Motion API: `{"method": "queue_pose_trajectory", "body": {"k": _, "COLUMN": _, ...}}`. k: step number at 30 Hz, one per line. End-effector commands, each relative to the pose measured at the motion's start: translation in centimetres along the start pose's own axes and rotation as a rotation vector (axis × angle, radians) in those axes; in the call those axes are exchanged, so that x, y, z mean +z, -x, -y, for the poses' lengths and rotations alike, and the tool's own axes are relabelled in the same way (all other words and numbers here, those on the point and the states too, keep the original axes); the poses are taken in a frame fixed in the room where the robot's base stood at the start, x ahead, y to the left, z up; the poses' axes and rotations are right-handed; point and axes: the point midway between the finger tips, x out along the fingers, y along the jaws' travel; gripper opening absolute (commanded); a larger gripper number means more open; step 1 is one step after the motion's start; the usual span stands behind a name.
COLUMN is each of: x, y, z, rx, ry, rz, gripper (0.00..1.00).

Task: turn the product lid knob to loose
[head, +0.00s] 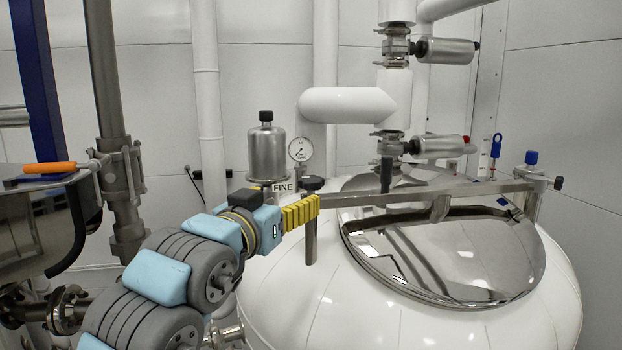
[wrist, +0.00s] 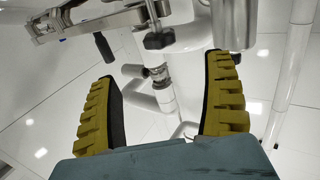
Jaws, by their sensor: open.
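The black knob (head: 312,183) sits on a post at the left end of the metal bar (head: 430,194) that crosses the shiny domed lid (head: 440,250) of the white tank. In the wrist view the black knob (wrist: 158,40) lies ahead of the fingers, near the top middle. My gripper (head: 302,212) is just left of and slightly below the knob in the head view, its yellow fingers pointing right. In the wrist view my gripper (wrist: 164,68) is open, with both ribbed yellow fingers apart and nothing held. The fingers appear clear of the knob.
A steel canister (head: 267,150), a gauge (head: 301,150) and a FINE label (head: 284,187) are behind my gripper. A second dark knob (head: 558,183) is at the bar's right end. White pipes rise behind the lid.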

Motion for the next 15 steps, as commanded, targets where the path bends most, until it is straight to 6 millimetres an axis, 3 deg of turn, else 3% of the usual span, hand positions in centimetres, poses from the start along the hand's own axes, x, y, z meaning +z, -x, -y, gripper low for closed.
{"method": "queue_pose_trajectory", "body": {"k": 15, "x": -0.3, "y": -7.4, "z": -0.1, "rx": 0.003, "ry": 0.002, "rz": -0.002, "gripper": 0.84}}
